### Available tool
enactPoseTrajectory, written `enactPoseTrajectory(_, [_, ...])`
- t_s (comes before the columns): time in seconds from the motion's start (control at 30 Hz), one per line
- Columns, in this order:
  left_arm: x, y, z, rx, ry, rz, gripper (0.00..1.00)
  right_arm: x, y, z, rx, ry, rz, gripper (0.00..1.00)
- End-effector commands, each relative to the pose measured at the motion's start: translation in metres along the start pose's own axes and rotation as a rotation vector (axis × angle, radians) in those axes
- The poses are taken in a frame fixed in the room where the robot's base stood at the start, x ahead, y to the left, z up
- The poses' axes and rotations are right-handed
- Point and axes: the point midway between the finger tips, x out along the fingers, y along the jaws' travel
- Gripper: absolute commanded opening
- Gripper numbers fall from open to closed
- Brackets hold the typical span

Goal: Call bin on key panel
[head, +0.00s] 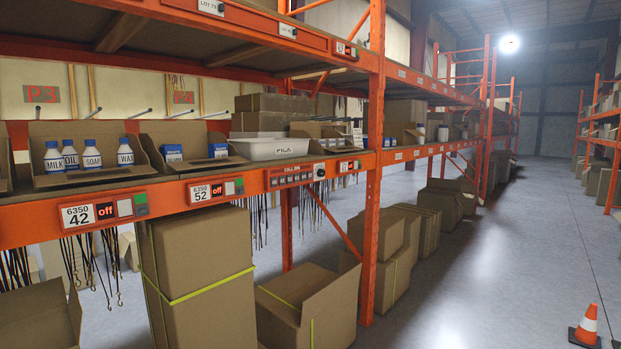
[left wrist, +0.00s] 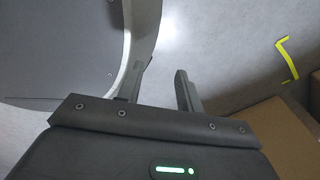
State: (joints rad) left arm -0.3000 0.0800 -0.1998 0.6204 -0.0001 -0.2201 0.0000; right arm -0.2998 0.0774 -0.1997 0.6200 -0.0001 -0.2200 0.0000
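Lettering that looks like "CALL BIN" is above the keys. A dark round knob or button (head: 319,171) is at its right end. My left gripper (left wrist: 161,70) shows in the left wrist view with its two fingers apart and nothing between them. It is over the floor, and the panel is not in that view. Neither gripper shows in the head view.
On the shelf stand a box of white bottles (head: 88,157), a second open carton (head: 184,150) and the white bin (head: 268,148). Cardboard boxes (head: 203,265) stand below. An orange cone (head: 587,325) stands in the clear aisle at right. A carton (left wrist: 272,137) is near my left gripper.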

Motion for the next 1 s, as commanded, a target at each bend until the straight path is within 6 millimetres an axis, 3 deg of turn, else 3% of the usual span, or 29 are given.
enactPoseTrajectory(0.23, [0.0000,0.0001,0.0000,0.000,0.000,0.000,0.35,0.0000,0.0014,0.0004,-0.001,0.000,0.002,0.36])
enactPoseTrajectory(0.5, [0.0000,0.0001,0.0000,0.000,0.000,0.000,0.00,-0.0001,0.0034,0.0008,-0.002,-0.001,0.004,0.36])
enactPoseTrajectory(1.0, [0.0000,0.0003,0.0000,0.000,0.000,0.000,0.00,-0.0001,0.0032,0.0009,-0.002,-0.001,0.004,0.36])
